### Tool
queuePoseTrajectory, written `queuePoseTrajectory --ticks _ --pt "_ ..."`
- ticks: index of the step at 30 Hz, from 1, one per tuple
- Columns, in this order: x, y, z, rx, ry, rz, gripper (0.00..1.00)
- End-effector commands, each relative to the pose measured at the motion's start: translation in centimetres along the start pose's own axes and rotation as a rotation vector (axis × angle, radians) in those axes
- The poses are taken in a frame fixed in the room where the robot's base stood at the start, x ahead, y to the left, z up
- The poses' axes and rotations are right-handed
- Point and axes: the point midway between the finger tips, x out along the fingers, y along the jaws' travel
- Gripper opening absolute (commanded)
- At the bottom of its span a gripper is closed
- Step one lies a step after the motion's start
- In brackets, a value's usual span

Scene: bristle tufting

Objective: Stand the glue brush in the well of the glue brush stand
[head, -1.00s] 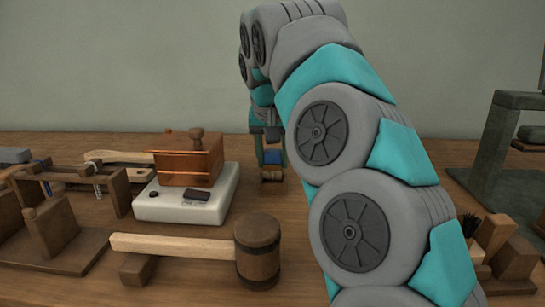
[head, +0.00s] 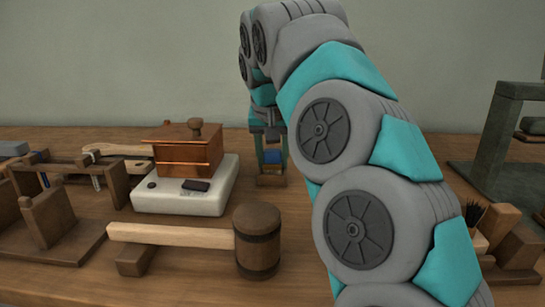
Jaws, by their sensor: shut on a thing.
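My gripper (head: 271,146) points down beyond the white scale, partly behind my own arm. A small brown wooden block shape (head: 271,181) shows just below the blue item, at table level. It may be the glue brush stand; its well is not visible. Whether the held item touches it or sits in it, I cannot tell.
A copper box with a knobbed lid (head: 187,150) sits on the white scale (head: 180,203), left of my gripper. A wooden mallet (head: 257,242) lies in front. Wooden racks (head: 55,225) fill the left. A dark press (head: 500,140) and a bristle holder (head: 513,248) stand right.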

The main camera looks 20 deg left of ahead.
Motion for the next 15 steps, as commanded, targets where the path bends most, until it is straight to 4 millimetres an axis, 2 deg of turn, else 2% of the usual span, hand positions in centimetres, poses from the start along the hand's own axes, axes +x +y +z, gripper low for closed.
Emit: queuePoseTrajectory --ticks 10,11,15 --pt "0.16 0.01 0.06 0.0 0.0 0.0 0.0" --pt "0.16 0.01 0.06 0.0 0.0 0.0 0.5" --pt "0.13 -0.01 0.05 0.0 0.0 0.0 0.66"
